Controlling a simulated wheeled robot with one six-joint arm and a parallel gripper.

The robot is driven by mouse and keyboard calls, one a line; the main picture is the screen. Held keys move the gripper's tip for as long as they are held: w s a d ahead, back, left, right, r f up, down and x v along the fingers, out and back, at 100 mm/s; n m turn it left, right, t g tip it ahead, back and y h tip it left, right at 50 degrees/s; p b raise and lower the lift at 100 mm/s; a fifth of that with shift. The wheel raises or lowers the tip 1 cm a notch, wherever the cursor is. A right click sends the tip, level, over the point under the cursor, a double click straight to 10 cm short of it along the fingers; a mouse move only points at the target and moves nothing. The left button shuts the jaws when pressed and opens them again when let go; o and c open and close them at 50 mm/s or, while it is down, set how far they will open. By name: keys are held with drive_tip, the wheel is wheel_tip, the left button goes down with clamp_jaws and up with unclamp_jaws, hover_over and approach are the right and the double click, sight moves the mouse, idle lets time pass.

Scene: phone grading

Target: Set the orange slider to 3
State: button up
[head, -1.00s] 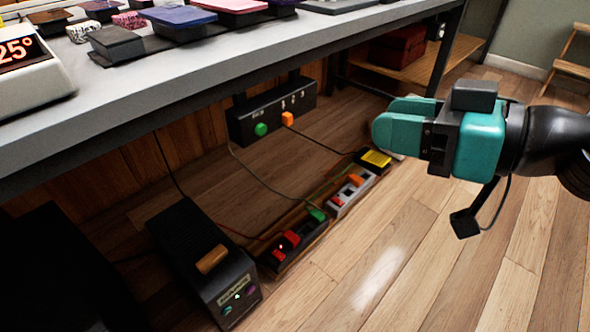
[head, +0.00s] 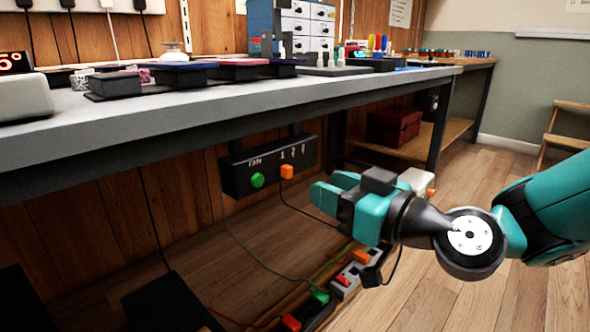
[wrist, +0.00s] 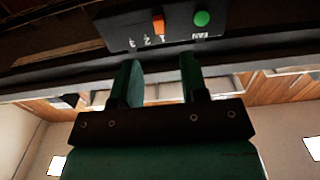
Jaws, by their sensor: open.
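The orange slider (head: 287,172) sticks out from the front of a black control box (head: 235,178) under the bench. It stands at the leftmost of the white marks in the head view, which look like 1, 2 and 3. A green knob (head: 257,180) sits to its left, below the FAN label. My gripper (head: 328,187) is open and empty, a short way to the right of the slider and apart from it. In the wrist view, which is upside down, the slider (wrist: 158,24) shows beyond the gap between my fingers (wrist: 160,75).
The grey bench top (head: 180,112) runs above the box and bears several phones and stands. Power strips with orange, red and green parts (head: 352,272) lie on the floor below. Cables hang beneath the box. A red toolbox (head: 393,127) sits on the shelf behind.

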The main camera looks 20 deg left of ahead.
sight(291, 172)
drive_tip(key=x, duration=0.8)
drive_tip(key=shift+d, duration=0.1)
clamp_jaws()
